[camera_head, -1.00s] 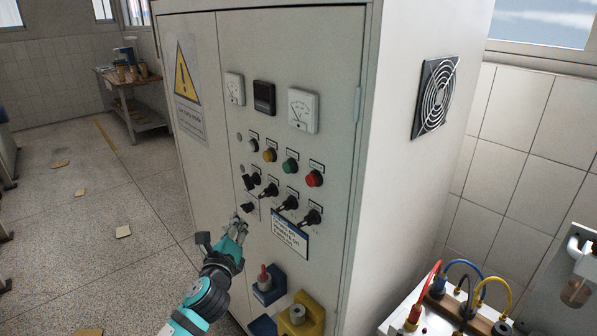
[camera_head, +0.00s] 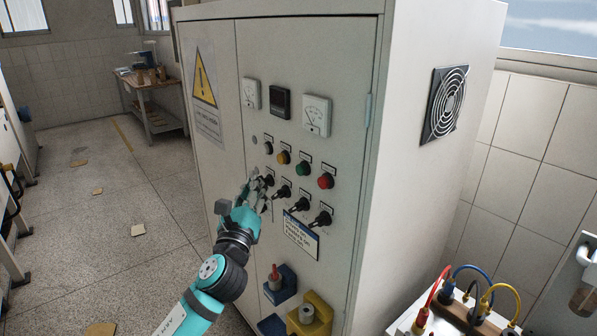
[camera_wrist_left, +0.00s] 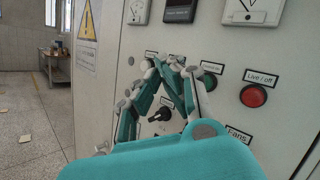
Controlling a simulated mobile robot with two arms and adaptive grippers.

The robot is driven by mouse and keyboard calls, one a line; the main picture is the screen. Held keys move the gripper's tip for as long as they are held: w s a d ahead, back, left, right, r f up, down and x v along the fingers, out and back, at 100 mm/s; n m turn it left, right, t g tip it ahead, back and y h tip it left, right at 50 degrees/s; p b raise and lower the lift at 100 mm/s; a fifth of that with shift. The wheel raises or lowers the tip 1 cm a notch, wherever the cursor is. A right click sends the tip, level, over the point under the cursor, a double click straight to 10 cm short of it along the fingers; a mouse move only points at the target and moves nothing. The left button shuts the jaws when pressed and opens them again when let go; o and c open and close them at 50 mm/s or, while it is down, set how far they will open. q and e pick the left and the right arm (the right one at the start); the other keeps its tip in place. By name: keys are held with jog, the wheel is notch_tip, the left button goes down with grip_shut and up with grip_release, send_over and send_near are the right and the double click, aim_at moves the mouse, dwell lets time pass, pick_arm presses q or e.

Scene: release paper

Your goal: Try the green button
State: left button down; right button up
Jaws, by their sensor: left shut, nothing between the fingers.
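The green button (camera_head: 302,168) sits in a row of round buttons on the front of a tall white control cabinet (camera_head: 330,80), between a yellow button (camera_head: 283,157) and a red button (camera_head: 326,181). In the left wrist view the green button (camera_wrist_left: 209,80) shows just right of the fingertips, partly covered by a finger. My left gripper (camera_head: 263,184) is shut and empty, in front of the panel, below and left of the green button. It shows in the wrist view (camera_wrist_left: 172,68) too. I cannot tell whether it touches the panel. My right gripper is not in view.
Black rotary switches (camera_head: 301,204) form a row under the buttons, close to my left gripper. Gauges (camera_head: 316,115) are above. Yellow and blue holders (camera_head: 312,318) jut out low on the cabinet. A box with coloured cables (camera_head: 470,310) stands at lower right. The floor at left is mostly free.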

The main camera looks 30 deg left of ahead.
aim_at(301, 170)
pick_arm(q)
jog(key=w+d+b, duration=0.1)
jog(key=w+d, duration=0.2)
jog(key=w, duration=0.4)
jog(key=shift+w+d, duration=0.15)
jog(key=shift+w, duration=0.25)
dwell(1.1)
jog(key=shift+w+d, duration=0.15)
jog(key=shift+w, duration=0.25)
jog(key=shift+w+d, duration=0.2)
jog(key=shift+w, duration=0.25)
dwell(0.7)
jog(key=shift+s, duration=0.1)
jog(key=shift+s+a+p, duration=0.3)
jog(key=shift+s+a, duration=0.05)
jog(key=shift+s, duration=0.4)
